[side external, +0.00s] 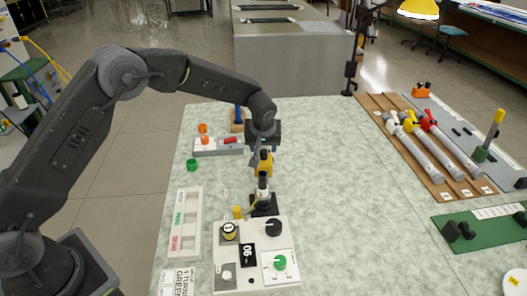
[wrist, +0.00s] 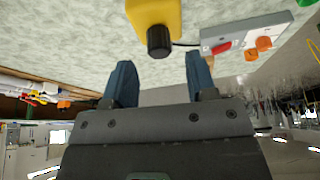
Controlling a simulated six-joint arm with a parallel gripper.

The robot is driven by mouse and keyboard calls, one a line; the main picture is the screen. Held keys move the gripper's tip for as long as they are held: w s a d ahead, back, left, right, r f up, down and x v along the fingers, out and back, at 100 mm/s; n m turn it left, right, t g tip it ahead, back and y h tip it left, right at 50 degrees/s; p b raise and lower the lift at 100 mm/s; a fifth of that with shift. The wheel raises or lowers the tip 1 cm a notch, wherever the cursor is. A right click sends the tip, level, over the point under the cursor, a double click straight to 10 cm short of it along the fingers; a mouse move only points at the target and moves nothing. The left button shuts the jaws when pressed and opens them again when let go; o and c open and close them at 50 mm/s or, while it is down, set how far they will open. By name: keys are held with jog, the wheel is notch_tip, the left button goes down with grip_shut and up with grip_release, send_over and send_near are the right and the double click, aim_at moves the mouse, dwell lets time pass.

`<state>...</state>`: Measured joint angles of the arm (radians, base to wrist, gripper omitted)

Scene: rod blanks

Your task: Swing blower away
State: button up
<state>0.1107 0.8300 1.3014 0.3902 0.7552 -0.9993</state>
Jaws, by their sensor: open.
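The blower is most likely the yellow device (side external: 265,162) with a black end, standing upright above a black base (side external: 263,206) behind the control panel. In the wrist view the yellow body (wrist: 153,14) with its black end (wrist: 160,41) shows at the top centre. My gripper (side external: 264,147) is directly above or at the top of it in the side view. In the wrist view my gripper (wrist: 160,65) has its two blue fingers well apart with nothing between them. The yellow body is beyond the fingertips; I cannot tell whether they touch it.
A control panel (side external: 285,245) with knobs and a dark display stands in front. A grey box (side external: 208,150) with a red switch lies behind left, with orange parts. The table's middle right is clear.

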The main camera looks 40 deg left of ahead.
aim_at(263, 151)
jog(key=shift+x, duration=1.95)
jog(key=shift+c, duration=0.3)
grip_shut()
